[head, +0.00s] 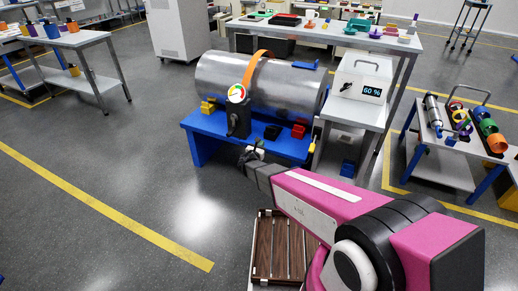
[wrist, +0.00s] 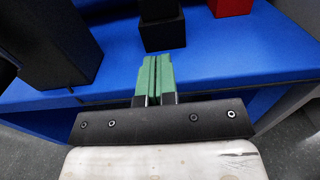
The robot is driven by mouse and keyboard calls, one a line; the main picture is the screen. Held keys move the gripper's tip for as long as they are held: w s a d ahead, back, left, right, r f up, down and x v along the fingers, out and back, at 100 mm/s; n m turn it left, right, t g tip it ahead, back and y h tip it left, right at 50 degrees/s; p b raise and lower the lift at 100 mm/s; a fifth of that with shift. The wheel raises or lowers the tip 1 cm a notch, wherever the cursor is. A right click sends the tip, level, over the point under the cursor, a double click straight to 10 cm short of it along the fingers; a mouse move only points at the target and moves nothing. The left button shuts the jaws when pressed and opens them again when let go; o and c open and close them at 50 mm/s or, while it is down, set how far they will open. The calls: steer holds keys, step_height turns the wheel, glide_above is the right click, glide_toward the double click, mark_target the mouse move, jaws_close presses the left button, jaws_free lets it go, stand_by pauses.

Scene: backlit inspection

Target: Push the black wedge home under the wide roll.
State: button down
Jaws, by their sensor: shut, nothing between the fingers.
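The wide roll (head: 290,84) is a large silver cylinder lying on a blue stand (head: 200,124), with an orange strap (head: 256,66) around it. The black wedge (head: 272,131) sits on the stand at the roll's near side. In the wrist view the black wedge (wrist: 163,36) is just beyond my fingertips. My gripper (head: 254,152) is at the stand's near edge. In the wrist view my gripper (wrist: 155,60) has its green fingers together and empty, pointing at the wedge. I cannot tell whether they touch. How far the wedge reaches under the roll is hidden.
A black post with a dial gauge (head: 237,94) stands left of the black wedge; the post (wrist: 55,40) is close on the left in the wrist view. A red wedge (head: 298,131) is to the right, a yellow one (head: 208,106) at far left. A box reading 60 % (head: 360,82) stands right.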

mark_target(270, 133)
steer(key=x, duration=0.8)
steer(key=shift+w+d, duration=0.1)
steer(key=shift+w, duration=0.2)
steer(key=x, duration=0.9)
steer(key=v, duration=1.4)
steer(key=shift+s, duration=0.35)
